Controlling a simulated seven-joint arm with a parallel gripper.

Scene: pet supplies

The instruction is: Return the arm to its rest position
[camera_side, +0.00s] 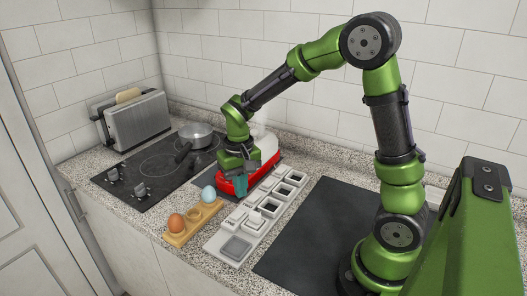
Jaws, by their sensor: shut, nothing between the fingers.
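My green and black arm reaches leftward over the counter from its base at the right. My gripper (241,187) hangs low with its teal fingertips pointing down, shut and empty. It is in front of a red thing (262,171) with a pale top, partly hidden behind my wrist. The fingertips are near the left edge of a long white tray; I cannot tell whether they touch anything.
The white compartment tray (216,246) lies mid-counter. A wooden egg holder (194,228) carries a brown egg (176,222) and a pale blue egg (209,194). A pan (196,136) sits on the black hob (141,178); a toaster (136,121) stands behind. A dark mat (318,232) is bare.

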